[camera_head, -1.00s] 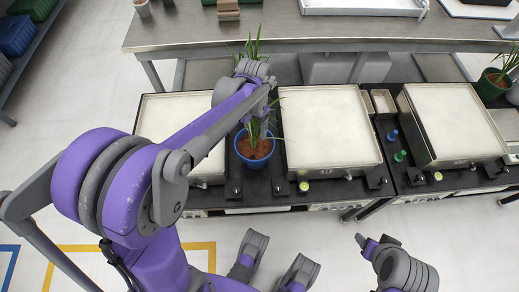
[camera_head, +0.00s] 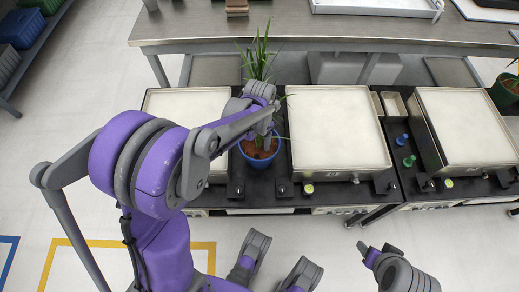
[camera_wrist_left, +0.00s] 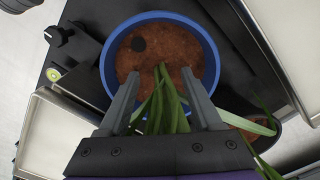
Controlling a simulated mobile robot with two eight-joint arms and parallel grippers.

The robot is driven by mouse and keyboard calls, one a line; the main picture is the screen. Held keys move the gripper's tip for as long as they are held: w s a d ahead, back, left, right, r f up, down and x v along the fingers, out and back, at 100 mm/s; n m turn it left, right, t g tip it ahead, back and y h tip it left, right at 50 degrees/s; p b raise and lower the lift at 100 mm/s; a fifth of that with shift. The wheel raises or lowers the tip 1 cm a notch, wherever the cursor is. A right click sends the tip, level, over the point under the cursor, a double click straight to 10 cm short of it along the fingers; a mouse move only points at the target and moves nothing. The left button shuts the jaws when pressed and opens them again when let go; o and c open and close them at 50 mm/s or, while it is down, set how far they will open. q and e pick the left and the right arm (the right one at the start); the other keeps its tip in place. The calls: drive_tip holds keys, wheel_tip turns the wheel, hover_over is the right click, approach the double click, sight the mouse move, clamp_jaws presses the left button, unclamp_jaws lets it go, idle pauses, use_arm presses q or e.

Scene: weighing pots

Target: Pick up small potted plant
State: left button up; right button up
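A small plant with long green leaves stands in a blue pot (camera_head: 262,160) of brown soil, in the black strip between two pale-topped boxes. In the left wrist view the blue pot (camera_wrist_left: 208,62) is seen from above, with leaves rising from its soil. My left gripper (camera_head: 267,133) is over the pot. In the left wrist view its fingers (camera_wrist_left: 163,88) are apart, one on each side of the leaf stems; whether they touch them I cannot tell.
Pale-topped boxes (camera_head: 338,130) flank the pot closely. Green (camera_head: 409,161) and blue (camera_head: 402,139) bottles stand further right. Another plant in a green pot (camera_head: 506,90) is at the right edge. A steel table (camera_head: 320,30) stands behind. A second soil patch (camera_wrist_left: 240,122) shows beside the blue pot.

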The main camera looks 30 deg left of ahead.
use_arm(q)
clamp_jaws()
idle(1.2)
